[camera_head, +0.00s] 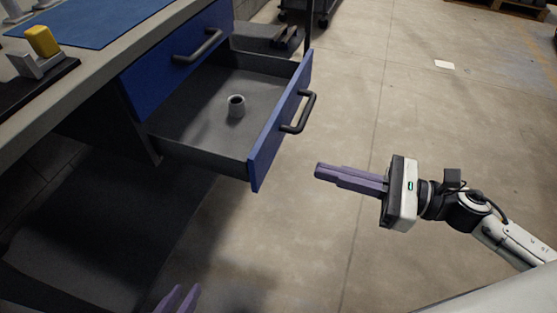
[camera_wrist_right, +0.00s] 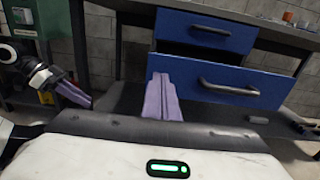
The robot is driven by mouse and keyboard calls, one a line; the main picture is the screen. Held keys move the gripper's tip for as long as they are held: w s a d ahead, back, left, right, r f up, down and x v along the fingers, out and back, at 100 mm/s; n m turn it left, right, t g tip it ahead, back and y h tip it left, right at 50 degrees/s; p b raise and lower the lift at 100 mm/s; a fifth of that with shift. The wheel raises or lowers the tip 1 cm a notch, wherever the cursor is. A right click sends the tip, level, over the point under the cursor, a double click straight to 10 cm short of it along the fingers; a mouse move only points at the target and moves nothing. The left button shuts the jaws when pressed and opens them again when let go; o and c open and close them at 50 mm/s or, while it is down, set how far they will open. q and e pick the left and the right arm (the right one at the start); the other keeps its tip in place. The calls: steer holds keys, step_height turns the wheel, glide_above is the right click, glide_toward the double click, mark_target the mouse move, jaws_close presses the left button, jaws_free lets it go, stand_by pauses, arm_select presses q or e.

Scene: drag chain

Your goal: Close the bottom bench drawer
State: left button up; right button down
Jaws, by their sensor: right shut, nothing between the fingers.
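The bottom bench drawer (camera_head: 258,155) is pulled well out, with a blue front and a grey inside. Its dark bar handle (camera_head: 299,112) faces right, and the handle also shows in the right wrist view (camera_wrist_right: 228,88). A small grey ring or cup (camera_head: 236,105) sits in the drawer. My right gripper (camera_head: 319,172) is shut and empty. Its purple fingers point left towards the drawer front, apart from it in the picture. Only the purple fingertips of my left gripper (camera_head: 176,298) show at the bottom edge, and their gap is unclear.
The upper blue drawer (camera_head: 180,58) is shut beneath the bench top (camera_head: 100,68). A blue mat (camera_head: 95,22) and a yellow block (camera_head: 41,41) are on the bench. A dark cart (camera_head: 305,12) stands behind. The concrete floor to the right of the drawer is clear.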

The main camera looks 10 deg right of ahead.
mark_target(261, 155)
steer(key=x, duration=1)
steer(key=shift+w+a, duration=0.2)
